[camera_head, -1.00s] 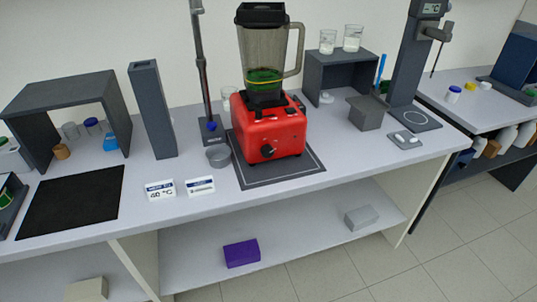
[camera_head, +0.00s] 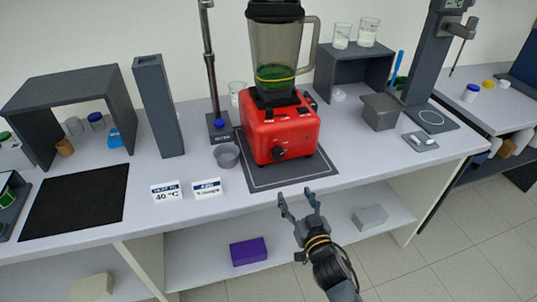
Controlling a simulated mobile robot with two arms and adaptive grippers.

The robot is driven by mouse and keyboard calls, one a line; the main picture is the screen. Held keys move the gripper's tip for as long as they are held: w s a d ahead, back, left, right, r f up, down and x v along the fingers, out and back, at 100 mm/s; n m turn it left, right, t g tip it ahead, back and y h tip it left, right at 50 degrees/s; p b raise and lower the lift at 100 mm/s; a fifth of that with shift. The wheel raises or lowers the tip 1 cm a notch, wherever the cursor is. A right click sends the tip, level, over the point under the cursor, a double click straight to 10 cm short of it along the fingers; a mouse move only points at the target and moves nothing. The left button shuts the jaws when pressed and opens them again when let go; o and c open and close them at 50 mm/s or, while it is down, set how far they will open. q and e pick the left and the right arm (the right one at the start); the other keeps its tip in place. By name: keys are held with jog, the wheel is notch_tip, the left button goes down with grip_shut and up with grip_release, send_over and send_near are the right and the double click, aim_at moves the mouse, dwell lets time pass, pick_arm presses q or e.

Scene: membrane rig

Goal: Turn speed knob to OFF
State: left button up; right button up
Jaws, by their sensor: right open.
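The speed knob (camera_head: 278,153) is a black dial on the front face of the red blender base (camera_head: 290,132). The blender stands on a dark grey mat (camera_head: 260,181) and its jar (camera_head: 276,50) holds something green at the bottom. My right gripper (camera_head: 299,198) is in front of the bench's front edge, below and slightly right of the knob. It is open and empty, its fingers pointing up toward the blender, apart from the knob. The knob's exact setting is too small to read. My left gripper is not in view.
A small grey bowl (camera_head: 227,156) sits left of the mat. Two label cards (camera_head: 167,191) stand near the front edge. A stand with a metal rod (camera_head: 208,70) rises behind the bowl. A purple box (camera_head: 248,252) and a grey box (camera_head: 370,217) lie on the lower shelf.

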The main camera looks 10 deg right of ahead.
aim_at(279, 156)
jog(key=shift+t, duration=0.3)
jog(key=w, duration=0.4)
jog(key=w+r+p, duration=0.1)
jog(key=w, duration=0.3)
jog(key=w+r, duration=0.1)
jog(key=w, duration=0.3)
jog(key=shift+w+a+r+p, duration=0.15)
jog(key=shift+a+p, duration=0.1)
jog(key=shift+p, duration=0.1)
jog(key=shift+w, duration=0.85)
jog(key=c, duration=1.2)
